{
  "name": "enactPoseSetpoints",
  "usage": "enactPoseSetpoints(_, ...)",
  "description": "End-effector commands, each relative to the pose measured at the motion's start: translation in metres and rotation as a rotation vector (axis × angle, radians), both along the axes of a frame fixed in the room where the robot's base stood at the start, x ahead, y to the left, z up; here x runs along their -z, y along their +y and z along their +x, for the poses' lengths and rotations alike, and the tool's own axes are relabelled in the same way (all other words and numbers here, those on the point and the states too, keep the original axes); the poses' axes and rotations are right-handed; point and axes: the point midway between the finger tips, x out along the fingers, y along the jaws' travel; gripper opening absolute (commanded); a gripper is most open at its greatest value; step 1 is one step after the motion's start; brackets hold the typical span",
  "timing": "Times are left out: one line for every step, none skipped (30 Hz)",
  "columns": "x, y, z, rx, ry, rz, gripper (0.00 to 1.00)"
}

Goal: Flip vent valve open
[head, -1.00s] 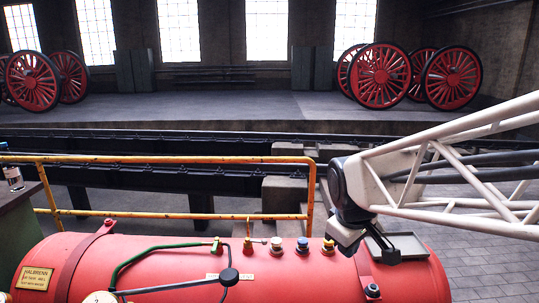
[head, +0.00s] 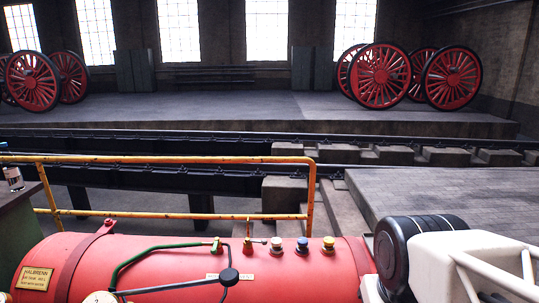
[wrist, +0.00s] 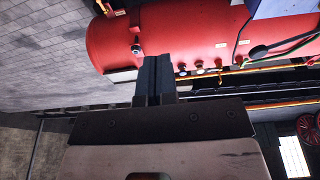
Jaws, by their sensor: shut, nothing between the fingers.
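The red boiler (head: 210,275) lies along the front of the head view and crosses the top of the wrist view (wrist: 160,35). On it are a green-piped valve (head: 217,246), a brass valve with a small side lever (head: 248,244) and a row of coloured knobs (head: 302,245). A dark valve-like fitting (wrist: 135,47) sits near the boiler's end in the wrist view. I cannot tell which fitting is the vent valve. My gripper (wrist: 154,62) is shut and empty, its fingertips overlapping the boiler in the picture, with no clear contact. The head view does not show the fingers.
A black lever with a round knob (head: 229,277) stands in front of the boiler fittings. A yellow railing (head: 150,160) runs behind the boiler. My arm covers the boiler's right end in the head view. Open paved floor (wrist: 45,50) lies beyond the boiler's end.

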Motion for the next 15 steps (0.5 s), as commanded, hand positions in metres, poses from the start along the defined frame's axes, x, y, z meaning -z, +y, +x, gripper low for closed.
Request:
enactPoseSetpoints(0.000, 0.000, 0.000, 0.000, 0.000, 0.000, 0.00)
enactPoseSetpoints(0.000, 0.000, 0.000, -0.001, 0.000, 0.000, 0.00)
enactPoseSetpoints(0.000, 0.000, 0.000, -0.001, 0.000, 0.000, 0.00)
enactPoseSetpoints(0.000, 0.000, 0.000, -0.001, 0.000, 0.000, 0.00)
enactPoseSetpoints(0.000, 0.000, 0.000, -0.002, 0.000, 0.000, 0.00)
enactPoseSetpoints(0.000, 0.000, 0.001, -0.003, 0.000, -0.001, 0.00)
enactPoseSetpoints(0.000, 0.000, 0.001, -0.005, 0.000, -0.001, 0.00)
enactPoseSetpoints(-0.001, 0.000, 0.002, -0.009, 0.000, -0.003, 0.00)
enactPoseSetpoints(-0.001, 0.000, 0.004, -0.014, 0.000, -0.004, 0.00)
enactPoseSetpoints(-0.001, 0.000, 0.006, -0.021, 0.000, -0.007, 0.00)
enactPoseSetpoints(-0.002, 0.001, 0.008, -0.031, 0.000, -0.009, 0.00)
enactPoseSetpoints(-0.003, 0.001, 0.011, -0.045, 0.001, -0.014, 0.00)
enactPoseSetpoints(-0.004, 0.001, 0.014, -0.056, 0.001, -0.017, 0.00)
enactPoseSetpoints(-0.004, 0.002, 0.018, -0.072, 0.002, -0.022, 0.00)
enactPoseSetpoints(-0.005, 0.002, 0.023, -0.095, 0.004, -0.029, 0.00)
